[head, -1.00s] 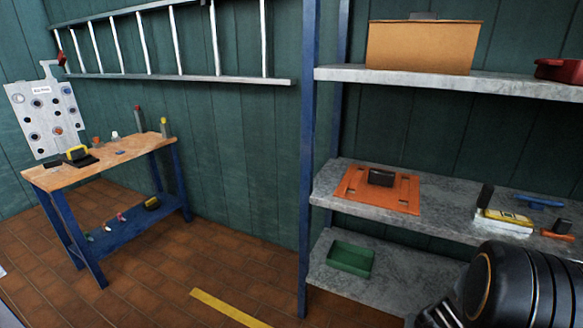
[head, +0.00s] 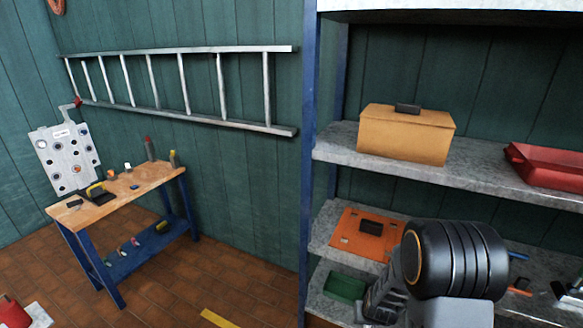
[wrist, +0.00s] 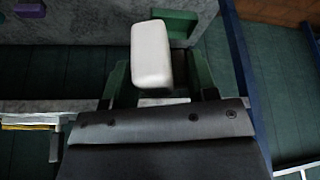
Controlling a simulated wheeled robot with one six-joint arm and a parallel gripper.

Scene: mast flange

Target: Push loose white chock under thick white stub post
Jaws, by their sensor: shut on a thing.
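A white, round-edged block, seemingly the loose chock (wrist: 151,55), shows in the wrist view between the jaws of my gripper (wrist: 157,78). The jaws are shut on it. In the head view, my arm covers part of the lower shelves, and the chock cannot be made out. A small white piece (head: 128,167) stands on the wooden workbench (head: 150,180) at the left. I cannot tell whether it is the thick white stub post. No other clear stub post shows.
Grey shelves (head: 335,147) stand at the right with an orange box (head: 405,135) and a red tray (head: 548,166). Below are an orange board (head: 362,235) and a green tray (head: 343,286). A ladder (head: 185,85) hangs on the wall. Tiled floor is open between bench and shelves.

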